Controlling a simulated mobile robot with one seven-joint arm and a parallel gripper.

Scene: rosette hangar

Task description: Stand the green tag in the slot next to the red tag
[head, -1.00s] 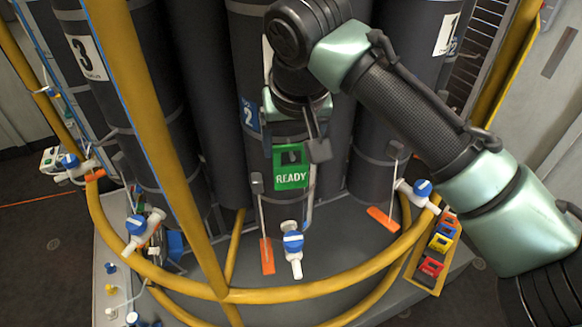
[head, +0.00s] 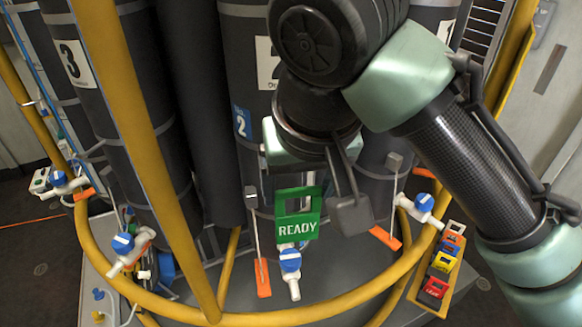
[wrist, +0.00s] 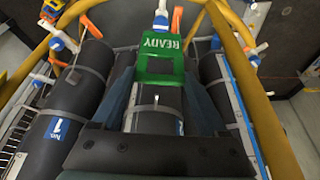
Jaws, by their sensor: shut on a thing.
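The green tag (head: 297,214), marked READY, hangs upright below my gripper (head: 300,188), which is shut on its upper part. In the wrist view the green tag (wrist: 160,58) shows at the fingertips, its lettering upside down. The red tag (head: 433,290) stands at the near end of a yellow rack (head: 413,294) on the right, beside a yellow tag (head: 441,263). My gripper and the green tag are left of the rack and apart from it. The slot next to the red tag cannot be made out clearly. My arm partly hides the gripper.
A yellow rail (head: 270,316) curves around the dark cylinders. Blue-handled valves sit along it, one (head: 290,262) just below the green tag and one (head: 425,203) near the rack. Orange levers (head: 262,278) hang between them. A blue tag (head: 447,243) stands farther back in the rack.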

